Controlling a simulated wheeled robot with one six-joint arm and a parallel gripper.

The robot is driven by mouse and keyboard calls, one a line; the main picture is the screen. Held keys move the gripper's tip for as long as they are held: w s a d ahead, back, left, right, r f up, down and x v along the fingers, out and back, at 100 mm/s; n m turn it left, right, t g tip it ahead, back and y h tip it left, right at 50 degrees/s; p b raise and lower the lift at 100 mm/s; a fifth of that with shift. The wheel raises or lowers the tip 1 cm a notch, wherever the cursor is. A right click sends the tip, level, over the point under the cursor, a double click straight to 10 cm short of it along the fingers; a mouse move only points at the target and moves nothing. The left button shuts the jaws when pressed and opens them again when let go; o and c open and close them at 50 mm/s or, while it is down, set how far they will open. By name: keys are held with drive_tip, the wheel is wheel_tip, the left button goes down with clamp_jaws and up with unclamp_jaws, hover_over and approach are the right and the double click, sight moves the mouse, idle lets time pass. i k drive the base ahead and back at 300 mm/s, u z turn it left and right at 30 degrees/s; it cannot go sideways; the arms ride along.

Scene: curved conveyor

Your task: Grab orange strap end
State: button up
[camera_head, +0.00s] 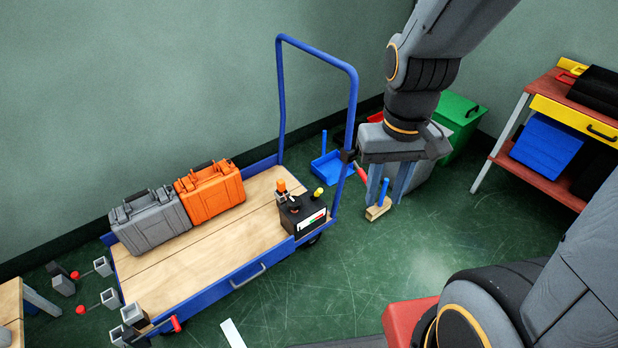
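No orange strap end can be made out for certain. The orange things in view are an orange case (211,191) on the flat cart and a small orange cap (281,186) on a black box (303,216) at the cart's right end. My gripper (387,192) points down to the right of the cart's blue push handle (354,100). Its two grey-blue fingers are apart. A small brush (378,209) with a tan block and blue handle shows between and below the fingertips; no contact is visible.
A grey case (150,222) stands beside the orange one on the cart deck (180,280). A blue dustpan (328,168) and a green bin (458,122) stand behind. A red workbench (545,180) is at the right. Green floor (350,262) is open in front.

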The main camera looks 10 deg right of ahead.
sight(280, 183)
drive_tip(key=u, duration=0.05)
drive_tip(key=i, duration=1.15)
drive_tip(key=u, duration=0.6)
